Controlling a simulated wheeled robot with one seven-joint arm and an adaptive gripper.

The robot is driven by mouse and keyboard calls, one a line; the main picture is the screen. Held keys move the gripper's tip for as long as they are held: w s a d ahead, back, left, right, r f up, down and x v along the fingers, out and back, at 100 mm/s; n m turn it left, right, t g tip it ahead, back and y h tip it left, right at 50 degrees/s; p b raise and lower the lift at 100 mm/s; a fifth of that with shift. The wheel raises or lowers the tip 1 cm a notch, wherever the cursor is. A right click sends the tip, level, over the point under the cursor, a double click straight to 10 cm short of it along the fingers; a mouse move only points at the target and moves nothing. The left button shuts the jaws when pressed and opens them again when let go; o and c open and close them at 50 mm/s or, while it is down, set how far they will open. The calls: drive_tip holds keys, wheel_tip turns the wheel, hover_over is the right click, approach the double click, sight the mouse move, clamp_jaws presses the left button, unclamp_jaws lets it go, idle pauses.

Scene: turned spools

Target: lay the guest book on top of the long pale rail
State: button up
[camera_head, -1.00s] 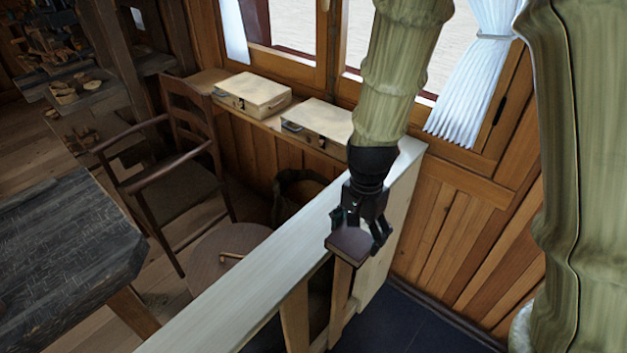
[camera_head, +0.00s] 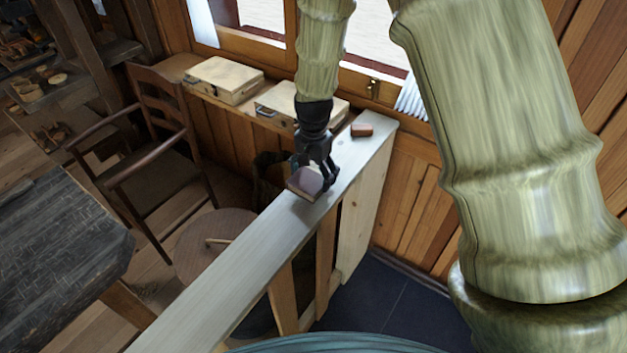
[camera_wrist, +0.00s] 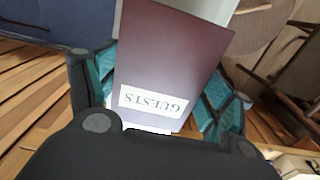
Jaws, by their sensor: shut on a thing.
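The guest book (camera_head: 305,183) is a small dark maroon book. In the wrist view its cover (camera_wrist: 172,55) faces me, with a white label reading "GUESTS" upside down. My gripper (camera_head: 318,180) is shut on the book, with a finger at each side of it in the wrist view. The long pale rail (camera_head: 235,250) runs from the lower left to the window wall. The book is over the rail's top, roughly flat, near its left edge. I cannot tell whether it touches the rail.
A small reddish-brown block (camera_head: 361,130) lies on the rail's far end. Two pale cases (camera_head: 224,80) stand on the sill ledge. A wooden armchair (camera_head: 160,150) and a round stool (camera_head: 215,240) are left of the rail. The rail's near stretch is clear.

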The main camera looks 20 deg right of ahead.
sight(313, 183)
drive_tip(key=shift+f+p, duration=0.85)
drive_tip(key=shift+f, duration=0.85)
drive_tip(key=shift+f, duration=0.2)
drive_tip(key=o, duration=1.1)
drive_tip(key=shift+o, duration=0.2)
drive_tip(key=shift+r, duration=0.1)
drive_tip(key=shift+r+b, duration=2.1)
drive_tip(key=shift+r, duration=4)
drive_tip(key=shift+s, duration=0.1)
